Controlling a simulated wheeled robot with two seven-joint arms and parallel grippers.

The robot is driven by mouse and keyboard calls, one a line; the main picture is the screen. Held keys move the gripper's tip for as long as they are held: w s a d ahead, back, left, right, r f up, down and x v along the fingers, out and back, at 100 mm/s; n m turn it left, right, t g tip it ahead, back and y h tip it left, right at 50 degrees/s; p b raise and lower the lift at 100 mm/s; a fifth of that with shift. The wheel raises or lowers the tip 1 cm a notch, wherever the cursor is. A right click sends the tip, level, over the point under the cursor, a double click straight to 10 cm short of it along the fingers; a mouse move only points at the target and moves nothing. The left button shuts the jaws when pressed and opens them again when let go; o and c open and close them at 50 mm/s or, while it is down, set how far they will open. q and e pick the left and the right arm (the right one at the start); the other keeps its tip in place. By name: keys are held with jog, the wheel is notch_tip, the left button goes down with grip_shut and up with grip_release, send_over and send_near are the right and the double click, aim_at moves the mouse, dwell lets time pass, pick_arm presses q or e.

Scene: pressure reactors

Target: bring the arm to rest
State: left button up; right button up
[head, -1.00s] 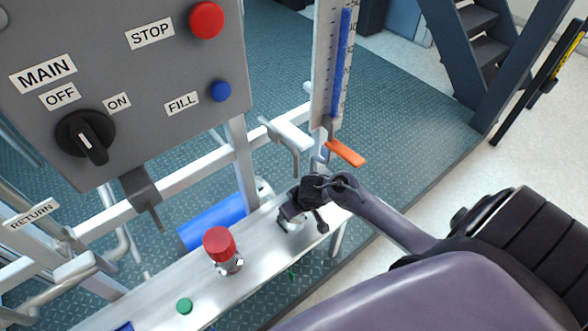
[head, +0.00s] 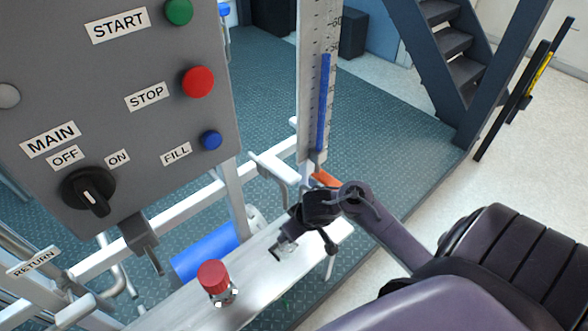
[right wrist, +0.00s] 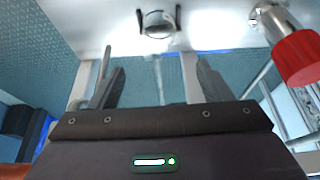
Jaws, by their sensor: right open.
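My right arm comes in from the right in the head view. Its gripper (head: 284,245) hangs over the pale metal shelf (head: 262,285), right of a red-capped fitting (head: 213,276). In the right wrist view the two dark fingers of the right gripper (right wrist: 160,85) stand wide apart with nothing between them. A small metal fitting (right wrist: 156,25) lies on the shelf beyond the fingertips. The red cap (right wrist: 297,58) shows at the right of that view, apart from the fingers. My left gripper is not in view.
A grey control panel (head: 120,110) with START, STOP, FILL and a MAIN switch (head: 89,192) stands at left. A level gauge (head: 318,100) rises behind my wrist, which partly covers an orange lever (head: 326,179). Stairs (head: 455,50) stand at the back right. Pale floor (head: 545,170) lies open at right.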

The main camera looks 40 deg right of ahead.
jog(key=shift+a, duration=0.1)
dwell(0.3)
jog(key=s+a+r+n+g, duration=0.1)
jog(key=s+a+r, duration=0.8)
jog(key=s+r, duration=0.15)
notch_tip(320, 180, down, 28)
jog(key=s+f+g, duration=0.1)
jog(key=s+d+f, duration=0.1)
jog(key=s+f, duration=0.8)
jog(key=s, duration=0.1)
jog(key=s+d+f+g, duration=0.1)
jog(key=s+d+f, duration=0.1)
jog(key=s+f, duration=0.8)
jog(key=shift+d+n+g, duration=0.25)
jog(key=shift+n+g, duration=0.05)
